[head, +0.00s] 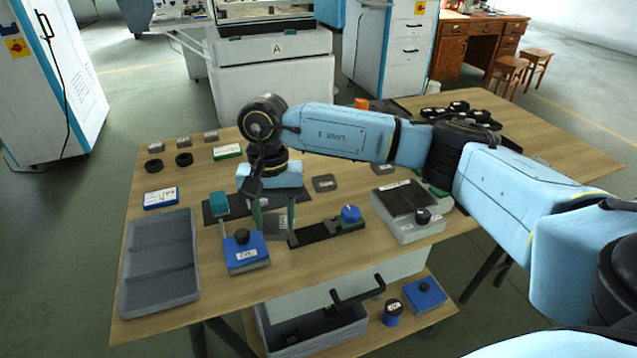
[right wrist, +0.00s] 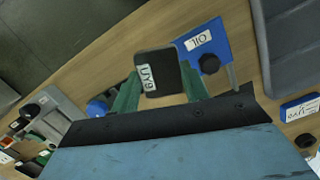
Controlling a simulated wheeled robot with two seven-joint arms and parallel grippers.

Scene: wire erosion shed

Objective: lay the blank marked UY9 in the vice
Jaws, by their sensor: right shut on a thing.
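The blank marked UY9 (right wrist: 163,73) is a dark grey plate with a white label, held between the green fingers of my right gripper (right wrist: 160,90) in the right wrist view. In the head view the blank (head: 276,231) hangs between the fingers of my right gripper (head: 274,218), above the table beside the blue OIL box. What looks like the vice (head: 320,231), a long dark block with a blue knob (head: 350,213), lies just right of the blank. Whether the blank touches anything below is unclear. My left gripper is not in view.
The blue OIL box (head: 246,257) stands close in front of the gripper. A grey compartment tray (head: 160,262) lies at the left. A grey box with a black knob (head: 407,208) stands to the right. Dark flat plates (head: 325,183) lie behind.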

